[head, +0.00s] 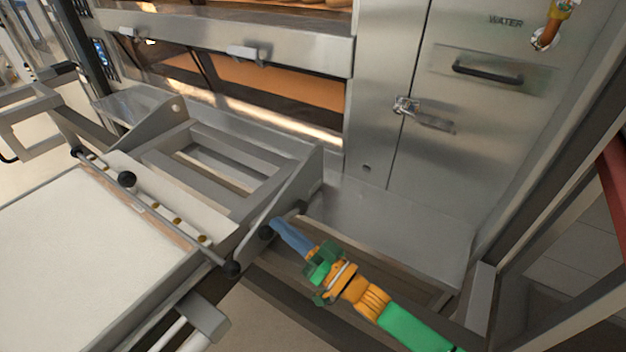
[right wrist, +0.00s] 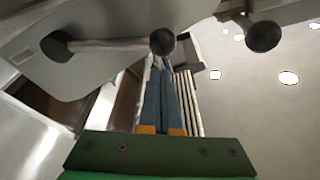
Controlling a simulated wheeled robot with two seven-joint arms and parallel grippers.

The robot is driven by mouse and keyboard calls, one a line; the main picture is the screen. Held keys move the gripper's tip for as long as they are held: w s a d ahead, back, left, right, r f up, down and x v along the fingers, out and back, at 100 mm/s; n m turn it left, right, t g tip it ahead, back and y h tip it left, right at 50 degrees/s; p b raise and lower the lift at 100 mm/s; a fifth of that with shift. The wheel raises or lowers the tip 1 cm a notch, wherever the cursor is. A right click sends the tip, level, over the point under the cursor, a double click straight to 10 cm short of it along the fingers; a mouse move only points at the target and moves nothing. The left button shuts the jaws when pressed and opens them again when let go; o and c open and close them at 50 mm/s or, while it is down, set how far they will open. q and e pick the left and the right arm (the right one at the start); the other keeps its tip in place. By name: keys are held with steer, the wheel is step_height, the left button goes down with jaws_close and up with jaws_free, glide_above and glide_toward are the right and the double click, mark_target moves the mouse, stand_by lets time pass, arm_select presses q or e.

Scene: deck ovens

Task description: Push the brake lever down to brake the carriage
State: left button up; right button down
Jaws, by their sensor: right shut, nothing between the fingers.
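The brake lever is a thin rod with a round black knob (head: 266,232) at its end, on the side plate of the carriage (head: 290,193). In the right wrist view the lever's rod (right wrist: 108,44) runs roughly level across that grey plate from a dark pivot at left to the knob. My right gripper (head: 275,223) is shut and empty, its blue fingertips right beside the knob. In the right wrist view the fingertips (right wrist: 160,62) appear just below the knob and partly overlap it; I cannot tell whether they touch. My left gripper is out of view.
A pale loader board (head: 80,250) fills the lower left. Oven doors and a steel cabinet (head: 470,120) stand behind. A metal frame post (head: 560,170) is at right.

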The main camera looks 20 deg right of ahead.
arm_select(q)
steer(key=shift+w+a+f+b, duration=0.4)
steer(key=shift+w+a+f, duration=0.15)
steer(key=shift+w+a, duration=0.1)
arm_select(e)
steer(key=shift+s+a+f+n+y, duration=0.1)
steer(key=shift+a+f+n+y, duration=0.1)
steer(key=shift+f+n, duration=0.25)
steer(key=shift+s+a+f+n+y, duration=0.1)
steer(key=shift+f+n+y, duration=0.15)
steer(key=shift+n, duration=0.2)
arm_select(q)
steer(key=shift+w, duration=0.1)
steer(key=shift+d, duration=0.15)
